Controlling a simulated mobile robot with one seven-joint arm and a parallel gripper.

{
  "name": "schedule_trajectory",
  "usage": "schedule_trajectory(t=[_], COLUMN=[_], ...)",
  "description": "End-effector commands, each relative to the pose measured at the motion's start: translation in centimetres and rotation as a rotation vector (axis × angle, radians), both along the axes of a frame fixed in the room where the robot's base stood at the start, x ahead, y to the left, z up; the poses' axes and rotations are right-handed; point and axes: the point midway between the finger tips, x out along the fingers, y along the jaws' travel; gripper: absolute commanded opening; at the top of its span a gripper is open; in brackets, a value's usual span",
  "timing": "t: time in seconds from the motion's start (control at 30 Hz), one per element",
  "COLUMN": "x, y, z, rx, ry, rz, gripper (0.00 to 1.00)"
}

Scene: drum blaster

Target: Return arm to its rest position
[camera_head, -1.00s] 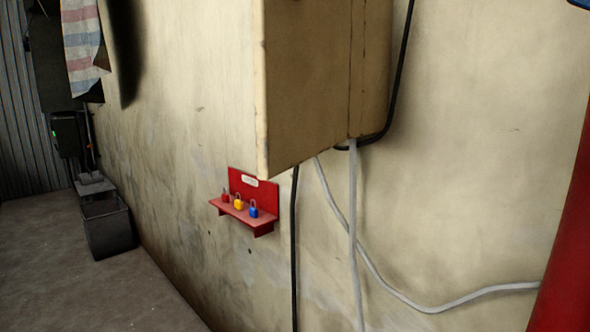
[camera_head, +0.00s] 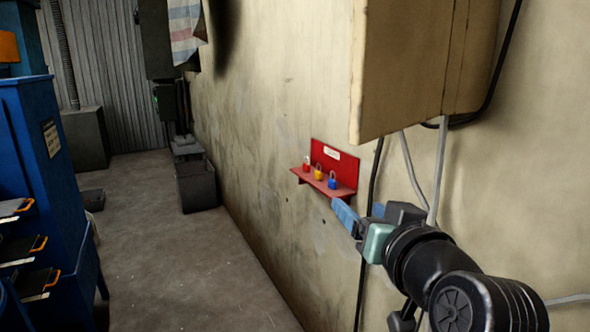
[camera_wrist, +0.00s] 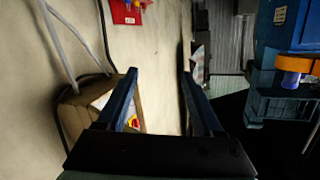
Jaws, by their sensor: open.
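My gripper (camera_head: 344,212) has blue fingers and shows at the lower right of the head view, at the end of my black arm. Its fingertips appear just below and right of the red lock shelf (camera_head: 346,162) in the picture; the gap in depth is hard to judge. In the wrist view my gripper (camera_wrist: 160,72) is open, its two blue fingers wide apart with nothing between them. On the shelf stand a red padlock (camera_head: 306,168), a yellow padlock (camera_head: 318,173) and a blue padlock (camera_head: 332,182).
A beige wall cabinet (camera_head: 405,75) hangs above my arm, with a black cable (camera_head: 371,195) and grey cables (camera_head: 413,170) below. A blue rack (camera_head: 50,150) stands at the left. Open floor (camera_head: 195,270) lies between rack and wall. A dark bin (camera_head: 196,190) stands farther back.

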Motion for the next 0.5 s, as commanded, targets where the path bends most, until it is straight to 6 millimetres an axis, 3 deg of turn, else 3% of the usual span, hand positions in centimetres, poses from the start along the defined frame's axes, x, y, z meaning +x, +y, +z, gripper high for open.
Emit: schedule_trajectory(t=[0.03, 0.1, 0.4, 0.43, 0.5], x=[-0.3, -0.8, -4.7, -5.2, -5.4], y=[2.2, 4.3, 11.4, 12.0, 11.4], z=[-1.1, -1.9, -3.0, -2.9, 0.3], rx=[-0.029, -0.067, -0.184, -0.193, -0.186], ry=[0.001, -0.008, -0.090, -0.102, -0.191], rz=[-0.014, -0.041, -0.098, -0.102, -0.120], gripper=[0.68, 0.68, 0.68, 0.68, 0.68])
